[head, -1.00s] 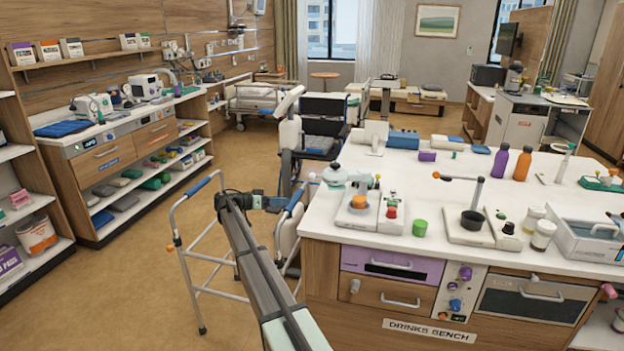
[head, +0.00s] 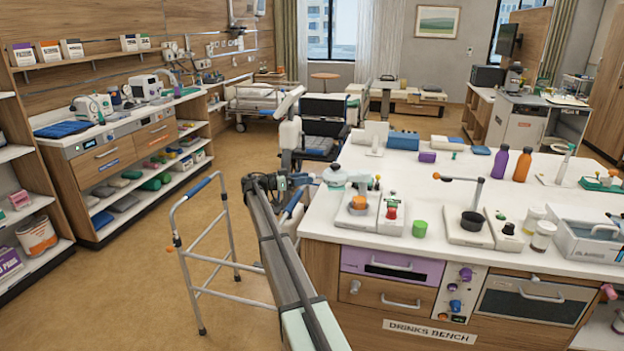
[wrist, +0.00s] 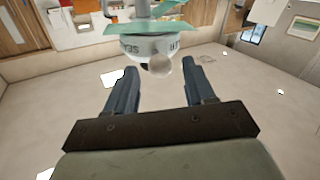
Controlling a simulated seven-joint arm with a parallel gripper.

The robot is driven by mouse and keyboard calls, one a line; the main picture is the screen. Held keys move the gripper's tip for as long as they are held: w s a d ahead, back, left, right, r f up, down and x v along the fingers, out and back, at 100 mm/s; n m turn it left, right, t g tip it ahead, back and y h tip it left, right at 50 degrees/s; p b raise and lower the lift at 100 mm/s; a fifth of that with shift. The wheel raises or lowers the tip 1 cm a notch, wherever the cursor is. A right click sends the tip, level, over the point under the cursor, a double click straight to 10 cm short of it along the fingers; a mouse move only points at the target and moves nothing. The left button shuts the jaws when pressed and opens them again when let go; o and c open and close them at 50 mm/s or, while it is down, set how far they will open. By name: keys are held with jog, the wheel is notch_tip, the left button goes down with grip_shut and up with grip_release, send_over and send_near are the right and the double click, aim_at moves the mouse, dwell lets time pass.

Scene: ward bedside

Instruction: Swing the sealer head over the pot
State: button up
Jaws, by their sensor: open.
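The sealer head (head: 335,176) is a white dome with a teal plate on a swing arm. It is turned out to the left, at the bench's left edge. A small orange-rimmed pot (head: 358,203) stands on the sealer's white base, right of the head and not under it. My gripper (head: 309,180) is just left of the head in the head view, its fingertips hard to make out. In the wrist view my gripper (wrist: 160,82) is open and empty. The lettered head (wrist: 148,46) and its pale round knob (wrist: 160,65) show ahead, between and beyond the fingers.
A second stand with a black cup (head: 472,220) and an orange-tipped lever (head: 455,178) is farther right. A green cup (head: 420,228) and a red button (head: 391,213) are near the sealer base. A walking frame (head: 225,225) stands on the floor left of my arm.

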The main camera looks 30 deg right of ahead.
jog(key=shift+x, duration=1.75)
grip_shut()
